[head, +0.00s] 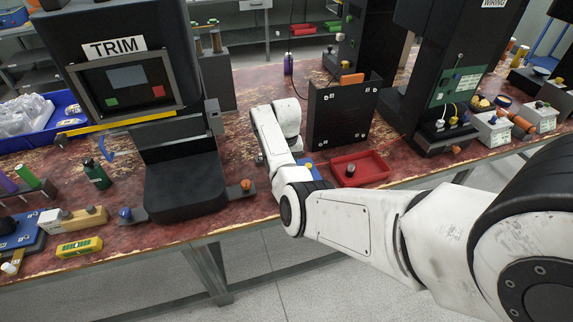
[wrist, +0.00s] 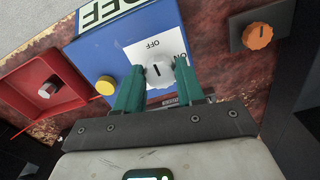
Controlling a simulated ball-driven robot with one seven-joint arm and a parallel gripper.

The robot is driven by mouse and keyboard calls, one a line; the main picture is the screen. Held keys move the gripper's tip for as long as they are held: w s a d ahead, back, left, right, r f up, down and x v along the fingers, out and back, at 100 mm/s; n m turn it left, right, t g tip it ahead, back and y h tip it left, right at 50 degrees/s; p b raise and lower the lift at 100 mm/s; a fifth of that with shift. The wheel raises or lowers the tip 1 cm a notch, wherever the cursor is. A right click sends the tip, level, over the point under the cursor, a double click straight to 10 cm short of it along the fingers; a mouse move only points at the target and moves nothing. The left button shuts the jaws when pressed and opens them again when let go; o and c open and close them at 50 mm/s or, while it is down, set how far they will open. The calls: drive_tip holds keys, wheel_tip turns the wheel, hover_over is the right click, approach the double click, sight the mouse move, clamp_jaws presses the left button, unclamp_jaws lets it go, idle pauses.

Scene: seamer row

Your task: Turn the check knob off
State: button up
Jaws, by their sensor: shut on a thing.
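The grey knob (wrist: 161,73) sits on a white plate (wrist: 152,53) marked OFF and ON, on a blue box (wrist: 102,52). A short dark line on the knob runs roughly up and down in the wrist view, with OFF above it; ON is to the right, partly covered. My gripper (wrist: 158,68) has green fingers on both sides of the knob and is shut on it. In the head view, a bit of the blue box (head: 314,171) shows beside my arm, which hides the knob and my gripper.
A yellow button (wrist: 106,85) is left of the knob. A red tray (head: 374,161) with a small part in it lies right of the box in the head view. An orange knob (wrist: 258,37) is nearby. The TRIM machine (head: 125,80) and a black panel (head: 341,118) stand close.

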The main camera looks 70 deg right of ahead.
drive_tip(key=shift+w, duration=0.1)
drive_tip(key=o, duration=1)
wheel_tip(320, 180, up, 11)
drive_tip(key=shift+f+b, duration=0.1)
drive_tip(key=shift+b, duration=0.3)
drive_tip(key=s+a+f+n, duration=0.2)
drive_tip(key=s+a+f, duration=0.1)
drive_tip(key=a, duration=0.6)
drive_tip(key=s+a+f+n, duration=0.3)
drive_tip(key=s+a+f, duration=0.1)
drive_tip(key=a, duration=0.5)
drive_tip(key=s+a+f+n+h, duration=0.1)
drive_tip(key=s+a+f+n, duration=0.2)
drive_tip(key=a, duration=0.6)
drive_tip(key=shift+s+f+t, duration=0.15)
drive_tip(key=shift+f+t, duration=0.15)
drive_tip(key=shift+f, duration=0.65)
drive_tip(key=s+a+r+n, duration=0.1)
drive_tip(key=s+a+n, duration=0.2)
drive_tip(key=s+a, duration=0.4)
drive_tip(key=shift+s+a+r+y, duration=0.15)
drive_tip(key=shift+s+a+y, duration=0.2)
drive_tip(key=shift+a, duration=0.7)
